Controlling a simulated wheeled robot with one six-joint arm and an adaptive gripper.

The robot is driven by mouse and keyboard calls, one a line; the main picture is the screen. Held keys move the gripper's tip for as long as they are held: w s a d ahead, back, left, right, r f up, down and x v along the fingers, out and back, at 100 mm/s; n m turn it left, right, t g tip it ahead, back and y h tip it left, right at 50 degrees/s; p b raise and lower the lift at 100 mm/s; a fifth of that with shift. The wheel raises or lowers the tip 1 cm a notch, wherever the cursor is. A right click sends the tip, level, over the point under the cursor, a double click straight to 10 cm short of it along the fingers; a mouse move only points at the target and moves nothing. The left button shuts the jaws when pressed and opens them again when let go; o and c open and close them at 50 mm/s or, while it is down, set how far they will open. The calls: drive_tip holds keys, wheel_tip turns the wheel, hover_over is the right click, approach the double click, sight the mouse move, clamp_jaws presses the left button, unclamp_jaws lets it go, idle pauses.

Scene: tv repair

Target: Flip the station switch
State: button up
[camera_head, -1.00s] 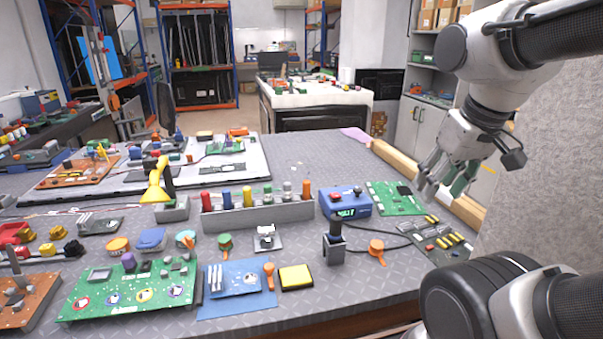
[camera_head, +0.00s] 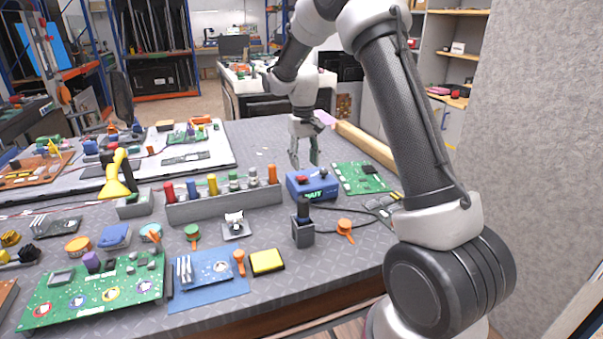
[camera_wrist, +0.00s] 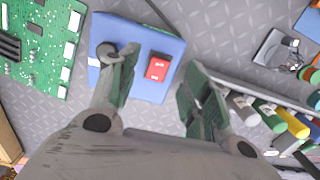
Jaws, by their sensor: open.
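The station is a blue box (camera_head: 311,193) with a green lit display on its front, on the grey table in the head view. The box also shows in the wrist view (camera_wrist: 150,84). A red rocker switch (camera_wrist: 158,67) sits on its top, beside a dark round knob (camera_wrist: 107,51) partly hidden by a finger. My gripper (camera_head: 305,163) is open and empty, pointing down above and just behind the box. In the wrist view, the fingers of my gripper (camera_wrist: 158,72) stand apart, with the red switch between them.
A grey rack (camera_head: 222,205) of coloured bottles stands left of the box. A green circuit board (camera_head: 362,178) lies to its right. A soldering iron stand (camera_head: 303,231) is in front, with a cable running right. Free table lies behind the box.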

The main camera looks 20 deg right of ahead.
sight(302, 177)
drive_tip(key=shift+w+a+r+t, duration=0.1)
drive_tip(key=shift+w+r+t, duration=0.2)
drive_tip(key=shift+w+r, duration=0.65)
wheel_tip(302, 177, down, 8)
drive_tip(key=shift+r, duration=0.15)
